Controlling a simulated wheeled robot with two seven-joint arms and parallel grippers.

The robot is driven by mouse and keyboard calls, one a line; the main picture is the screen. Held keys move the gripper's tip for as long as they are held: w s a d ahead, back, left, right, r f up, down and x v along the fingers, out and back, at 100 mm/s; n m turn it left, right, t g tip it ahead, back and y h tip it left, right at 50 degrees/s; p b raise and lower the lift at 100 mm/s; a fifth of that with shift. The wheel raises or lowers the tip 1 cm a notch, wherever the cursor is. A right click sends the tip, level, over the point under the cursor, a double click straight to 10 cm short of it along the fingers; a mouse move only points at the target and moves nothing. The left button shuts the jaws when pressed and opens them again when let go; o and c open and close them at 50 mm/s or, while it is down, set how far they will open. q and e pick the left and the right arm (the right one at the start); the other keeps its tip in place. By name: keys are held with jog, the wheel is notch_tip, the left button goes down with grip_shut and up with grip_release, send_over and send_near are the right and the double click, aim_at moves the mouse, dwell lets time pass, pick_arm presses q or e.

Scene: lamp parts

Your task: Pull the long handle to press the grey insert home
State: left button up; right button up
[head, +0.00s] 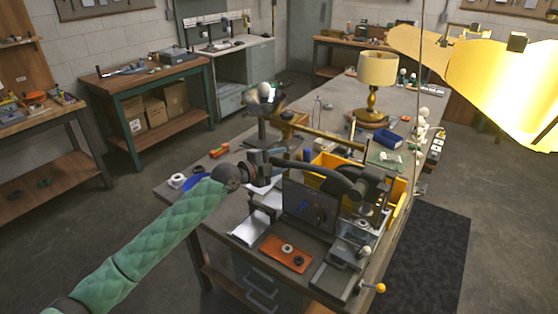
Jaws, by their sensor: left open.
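My left arm comes in from the lower left in a green quilted sleeve. Its dark left gripper (272,168) is over the workbench, at the left end of a black curved arm (325,173) of the bench equipment. The jaws are open; whether they touch anything is unclear. A long brass-coloured bar (325,135) slopes behind it; I cannot tell if this is the long handle. A thin lever with a yellow knob (380,288) sticks out at the front right. A small pale grey round piece (287,248) lies on an orange mat (274,257); I cannot tell if it is the insert. My right gripper is out of view.
A yellow bin (398,215) and dark panel (309,206) crowd the bench (222,222). A brass table lamp (376,75) stands farther back. A bright yellow lampshade (490,85) covers the upper right.

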pick_arm(q)
grip_shut()
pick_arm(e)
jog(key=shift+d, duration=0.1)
